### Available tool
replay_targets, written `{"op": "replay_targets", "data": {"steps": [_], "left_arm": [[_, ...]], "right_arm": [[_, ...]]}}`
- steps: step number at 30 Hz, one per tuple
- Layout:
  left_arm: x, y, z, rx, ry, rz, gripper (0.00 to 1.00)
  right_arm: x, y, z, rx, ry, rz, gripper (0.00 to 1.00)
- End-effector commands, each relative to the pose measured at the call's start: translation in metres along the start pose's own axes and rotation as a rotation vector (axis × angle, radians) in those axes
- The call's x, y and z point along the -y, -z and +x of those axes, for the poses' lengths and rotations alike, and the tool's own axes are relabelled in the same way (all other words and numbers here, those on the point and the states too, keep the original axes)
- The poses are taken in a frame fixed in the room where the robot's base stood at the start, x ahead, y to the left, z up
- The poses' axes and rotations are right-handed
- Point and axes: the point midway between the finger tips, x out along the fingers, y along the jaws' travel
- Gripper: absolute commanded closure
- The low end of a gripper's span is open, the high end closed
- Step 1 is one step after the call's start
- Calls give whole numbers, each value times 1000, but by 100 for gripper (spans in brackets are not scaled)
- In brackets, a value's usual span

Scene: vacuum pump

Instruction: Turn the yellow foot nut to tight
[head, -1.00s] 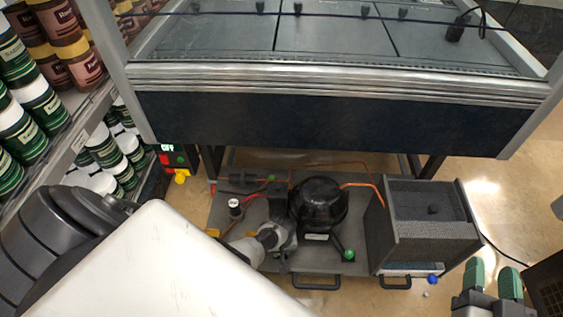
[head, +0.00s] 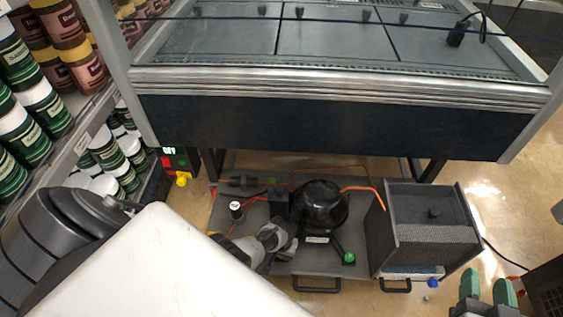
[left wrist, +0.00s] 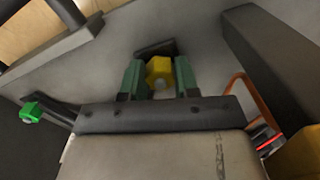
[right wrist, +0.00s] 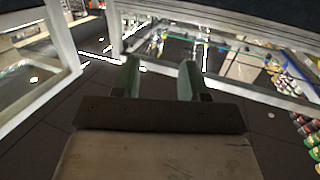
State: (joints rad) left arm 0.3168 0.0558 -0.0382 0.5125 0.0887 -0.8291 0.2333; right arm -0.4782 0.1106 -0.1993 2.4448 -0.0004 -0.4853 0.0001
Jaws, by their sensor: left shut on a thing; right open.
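The yellow foot nut (left wrist: 159,66) sits between the green fingers of my left gripper (left wrist: 159,78) in the left wrist view, with a dark plate just behind it. The left gripper is shut on it. In the head view, my left wrist (head: 272,238) is low over the grey pump base (head: 320,262), left of the black round compressor (head: 320,206); the nut and the fingertips are hidden there. My right gripper (head: 488,289) is open and empty at the lower right, away from the pump; its parted fingers also show in the right wrist view (right wrist: 160,76).
A blue knob (head: 432,283) is at the base's front right. Red and orange lines run around the base. Shelves of jars (head: 40,105) are left; a large case (head: 330,120) overhangs behind.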

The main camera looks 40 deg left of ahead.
Motion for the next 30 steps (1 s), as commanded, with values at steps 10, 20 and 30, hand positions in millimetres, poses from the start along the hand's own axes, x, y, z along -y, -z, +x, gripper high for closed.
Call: {"op": "replay_targets", "data": {"steps": [10, 20, 30], "left_arm": [[-1, -1, 0, 2, 0, 4, 63], [0, 0, 0, 1, 0, 2, 44], [0, 0, -10, 0, 0, 1, 44]], "right_arm": [[0, 0, 0, 1, -1, 0, 56], [0, 0, 0, 1, -1, 0, 56], [-4, -19, -7, 164, -8, -3, 56]]}}
